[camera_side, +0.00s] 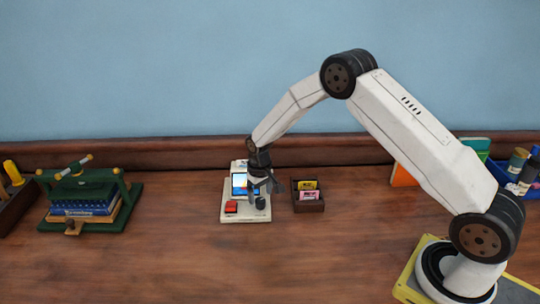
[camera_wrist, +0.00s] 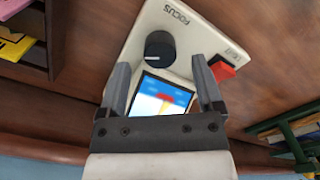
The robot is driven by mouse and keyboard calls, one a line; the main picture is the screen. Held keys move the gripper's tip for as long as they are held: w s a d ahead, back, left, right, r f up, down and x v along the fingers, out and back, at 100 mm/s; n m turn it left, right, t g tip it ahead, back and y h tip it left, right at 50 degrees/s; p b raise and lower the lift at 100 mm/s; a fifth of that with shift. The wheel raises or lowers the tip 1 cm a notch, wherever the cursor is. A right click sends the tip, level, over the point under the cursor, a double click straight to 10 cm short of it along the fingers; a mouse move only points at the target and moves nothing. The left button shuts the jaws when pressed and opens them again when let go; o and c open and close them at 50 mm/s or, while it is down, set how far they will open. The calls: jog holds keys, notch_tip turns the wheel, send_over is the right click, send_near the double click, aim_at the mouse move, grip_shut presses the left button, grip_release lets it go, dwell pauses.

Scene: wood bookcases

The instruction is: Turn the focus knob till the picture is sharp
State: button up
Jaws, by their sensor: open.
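The white focus device (camera_side: 233,212) stands on the table near the middle. Its dark round focus knob (camera_wrist: 159,46) shows in the wrist view below the word FOCUS, with a light mark on it. The screen (camera_wrist: 160,98) shows a blurred picture in blue, white, red and yellow. A red switch (camera_wrist: 222,70) sits on the device's other front corner. My gripper (camera_wrist: 162,80) is open and empty above the device, its fingers either side of the screen in the wrist view. The knob lies beyond the fingertips, apart from them. In the side view, my gripper (camera_side: 262,184) partly covers the screen.
A small dark box (camera_side: 308,205) with yellow and pink cards stands just right of the device. A green press with books (camera_side: 88,205) is at the left. A blue bin of jars (camera_side: 520,175) is at the far right. The front table is clear.

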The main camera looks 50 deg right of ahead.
aim_at(260, 200)
jog(key=shift+f, duration=1.8)
grip_shut()
